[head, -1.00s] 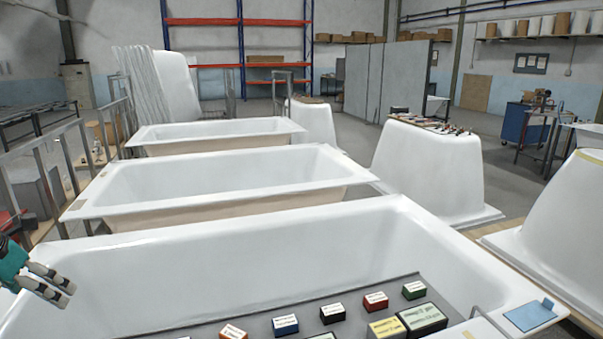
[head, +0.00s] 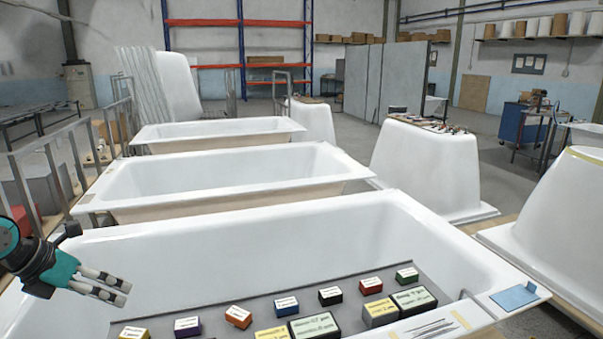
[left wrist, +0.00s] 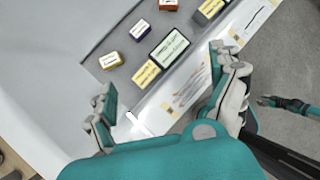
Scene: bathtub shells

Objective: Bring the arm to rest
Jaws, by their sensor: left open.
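My left gripper (head: 122,292), teal with grey and white fingers, is at the left edge of the head view. It is over the near white bathtub (head: 300,233), left of the grey board (head: 243,305) with small labelled boxes. Its fingers are apart and hold nothing. The left wrist view shows its two fingers (left wrist: 166,78) spread wide above the board's edge and the boxes. Another teal and dark gripper (left wrist: 280,102), which looks like my right one, is at the right of that view, over the grey floor; its jaws are too small to read.
Several small labelled boxes, such as a green one (head: 406,275) and a red one (head: 371,285), stand on the board. A blue card (head: 514,296) lies on the tub's right rim. More tubs stand behind, and a metal railing (head: 50,165) runs along the left.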

